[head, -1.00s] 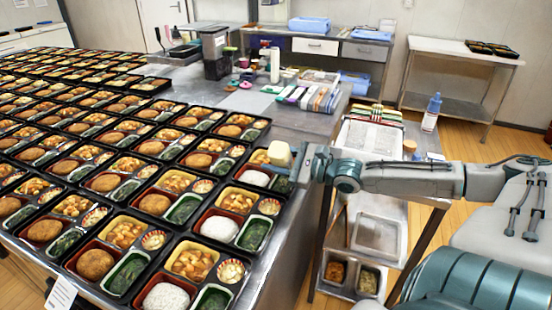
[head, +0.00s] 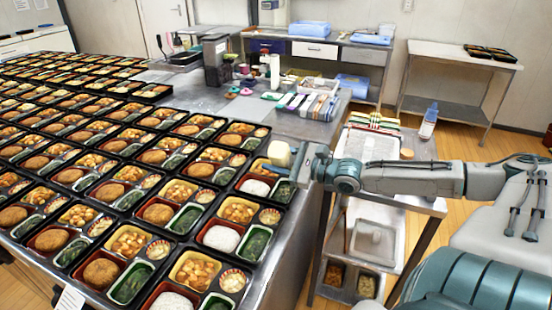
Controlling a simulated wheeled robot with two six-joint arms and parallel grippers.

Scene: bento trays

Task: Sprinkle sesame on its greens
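My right gripper (head: 288,162) comes in from the right and seems shut on a small cream-coloured shaker (head: 279,154), held above the right edge of the bento rows. Its contents and lid holes cannot be made out. Below and around it are black bento trays, each with dark greens in a green-edged cup, such as the greens (head: 256,239) beside white rice (head: 221,238). Other greens (head: 284,193) lie just under the gripper, partly hidden by it. I cannot see sesame on any greens. My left gripper is not in view.
Many bento trays fill the steel table (head: 290,225) to the left. A trolley (head: 390,202) with a steel pan and stacked boards stands on the right, and a blue-capped bottle (head: 428,118) on it. A black canister (head: 214,62) and small tubs stand behind.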

